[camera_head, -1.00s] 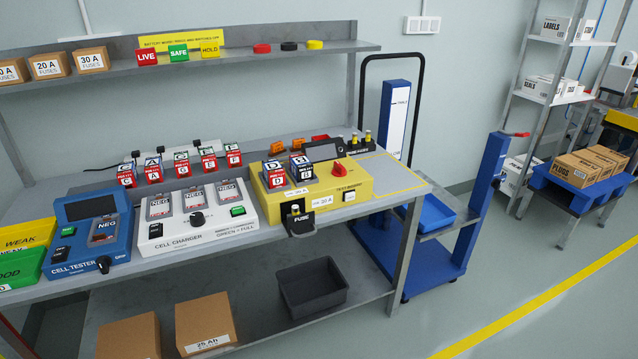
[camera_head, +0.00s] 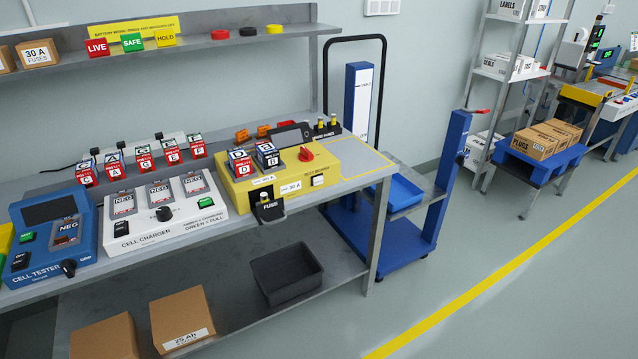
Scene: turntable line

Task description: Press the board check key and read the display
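No key that I can read as a board check key shows. The yellow test box (camera_head: 345,165) on the workbench has a red knob (camera_head: 306,154), a white button (camera_head: 318,181), two standing cells and a dark fuse holder (camera_head: 270,209). A dark-screened device (camera_head: 292,136) sits behind it; its screen is not readable. At the far right, a machine with a small green-lit display (camera_head: 598,36) stands beyond the shelf; its text is too small to read. Neither of my grippers is in view.
The workbench holds a white cell charger (camera_head: 140,240) and a blue cell tester (camera_head: 85,255). A blue lift cart (camera_head: 445,190) stands at its right end. A blue stand (camera_head: 505,158) carries boxes. The floor right of the yellow line (camera_head: 480,280) is clear.

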